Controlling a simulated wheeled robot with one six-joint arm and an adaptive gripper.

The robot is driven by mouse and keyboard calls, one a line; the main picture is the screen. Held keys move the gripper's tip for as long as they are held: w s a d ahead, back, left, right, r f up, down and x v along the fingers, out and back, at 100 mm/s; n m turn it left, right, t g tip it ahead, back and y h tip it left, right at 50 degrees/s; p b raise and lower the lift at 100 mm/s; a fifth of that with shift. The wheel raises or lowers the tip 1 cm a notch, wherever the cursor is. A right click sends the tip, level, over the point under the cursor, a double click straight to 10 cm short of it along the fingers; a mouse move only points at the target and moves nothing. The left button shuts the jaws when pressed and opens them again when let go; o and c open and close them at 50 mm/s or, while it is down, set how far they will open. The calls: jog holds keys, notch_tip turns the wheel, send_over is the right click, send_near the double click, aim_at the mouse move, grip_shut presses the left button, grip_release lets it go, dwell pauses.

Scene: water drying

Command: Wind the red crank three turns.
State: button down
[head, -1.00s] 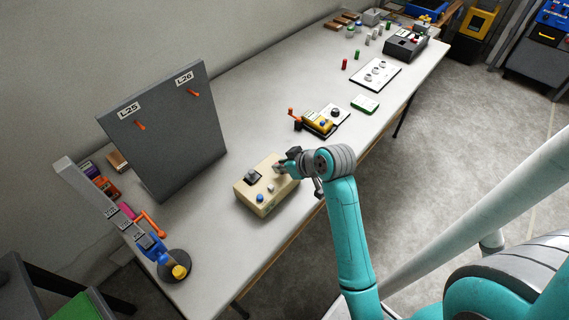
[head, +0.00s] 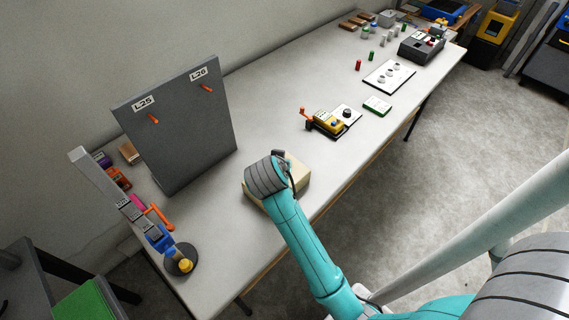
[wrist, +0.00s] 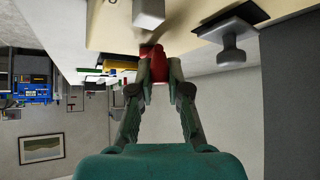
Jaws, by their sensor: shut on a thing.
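The cream box (head: 301,172) stands on the table below the stand with the L25 and L26 labels; my arm covers much of it in the head view. In the wrist view the cream box (wrist: 110,25) fills the top edge. My gripper (wrist: 158,72) is shut on a red part, the red crank (wrist: 154,52), close against the box. Only the red piece between the fingertips shows; the rest of the crank is hidden. In the head view the fingers and the crank are hidden behind my wrist.
A grey knob (wrist: 232,52) and a grey block (wrist: 149,12) stick out of the box near my fingers. The grey stand (head: 180,135) is close behind the box. A yellow device (head: 327,123) stands to the right. Bare table lies between.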

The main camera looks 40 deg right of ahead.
jog(key=m+g, duration=0.1)
jog(key=m, duration=0.1)
jog(key=w+m+g+h, duration=0.1)
jog(key=m+g, duration=0.1)
jog(key=shift+w+m, duration=0.2)
jog(key=shift+m, duration=0.1)
jog(key=shift+w+d+f+m+g+h, duration=0.1)
jog(key=shift+w+m+g+h, duration=0.1)
jog(key=shift+m+g, duration=0.55)
jog(key=shift+w+d+m+g+h, duration=0.1)
jog(key=shift+w+m+g, duration=0.05)
jog(key=shift+m+g, duration=0.6)
jog(key=shift+m, duration=0.3)
jog(key=c, duration=1.1)
grip_release()
